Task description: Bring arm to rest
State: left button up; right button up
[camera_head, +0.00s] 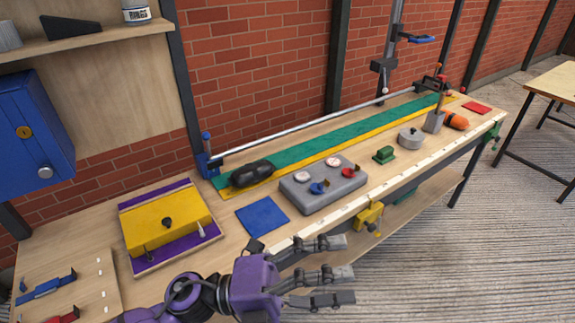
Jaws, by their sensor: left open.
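My left gripper (322,272) is in the lower middle of the head view, on a purple arm that comes in from the lower left. Its grey fingers are spread apart with nothing between them. They point right, over or in front of the workbench's front edge (353,189). A blue square mat (262,216) lies on the bench just beyond the gripper, apart from the fingers. My right gripper does not show.
A grey box with gauges and knobs (322,187) stands beyond the gripper. A yellow box (168,223) on a purple base is to the left. A black object (252,174) lies by a green strip (335,142). A yellow clamp (368,217) hangs at the front edge. Open floor is at lower right.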

pick_arm(q)
jog(key=w+a+f+n+t+y, duration=0.4)
jog(key=w+a+n+t, duration=0.35)
jog(key=n+t, duration=0.65)
jog(key=a+f+n+t+y+p, duration=0.1)
jog(key=a+f+n+t+y, duration=0.1)
jog(key=a+f+n+y, duration=0.75)
jog(key=s+a+f+n+g+y, duration=0.3)
jog(key=s+a+f+n, duration=0.2)
jog(key=s+f, duration=0.4)
jog(key=s+a+f+n+g+y+p, duration=0.1)
jog(key=s+a+f+n+g+y, duration=0.2)
jog(key=s+f, duration=0.6)
notch_tip(320, 180, down, 4)
jog(key=shift+s+a+f+n+g+y, duration=0.3)
jog(key=shift+a+n+g, duration=0.4)
jog(key=shift+a+n, duration=0.45)
jog(key=shift+d+r, duration=0.1)
jog(key=shift+d, duration=0.05)
